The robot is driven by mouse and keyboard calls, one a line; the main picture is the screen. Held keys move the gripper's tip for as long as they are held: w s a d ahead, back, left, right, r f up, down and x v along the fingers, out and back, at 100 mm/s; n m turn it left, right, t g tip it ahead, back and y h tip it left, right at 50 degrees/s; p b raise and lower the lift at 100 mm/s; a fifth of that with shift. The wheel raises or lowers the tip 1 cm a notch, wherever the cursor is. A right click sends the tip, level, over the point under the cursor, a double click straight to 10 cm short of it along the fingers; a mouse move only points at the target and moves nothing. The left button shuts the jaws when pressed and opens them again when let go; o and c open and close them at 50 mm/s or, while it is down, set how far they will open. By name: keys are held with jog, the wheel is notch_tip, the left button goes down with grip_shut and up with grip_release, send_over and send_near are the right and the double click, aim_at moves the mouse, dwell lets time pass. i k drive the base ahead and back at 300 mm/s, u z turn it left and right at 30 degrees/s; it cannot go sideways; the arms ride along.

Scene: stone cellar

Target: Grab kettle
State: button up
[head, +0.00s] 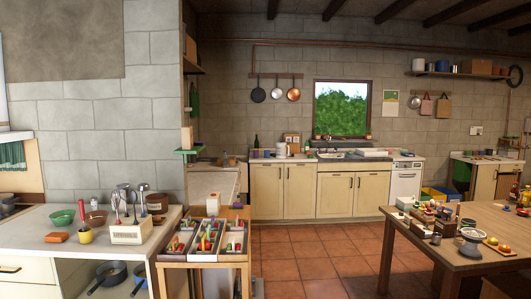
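I cannot make out a kettle for certain in the head view. A dark, rounded item (8,207) is cut off at the left edge, and I cannot tell what it is. A small white and dark item (470,241) stands on the wooden table (490,219) at right, too small to identify. My gripper is not in view.
A pale counter (50,248) at left holds bowls and a utensil holder (130,232); dark pans (111,273) sit below. A wooden stand with vegetable trays (205,264) adjoins it. Cabinets (285,192) and a sink line the back wall. The tiled floor (310,262) between is clear.

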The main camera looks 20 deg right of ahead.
aim_at(281, 149)
jog(key=z, duration=0.7)
jog(key=i, duration=8.8)
jog(key=u, duration=0.7)
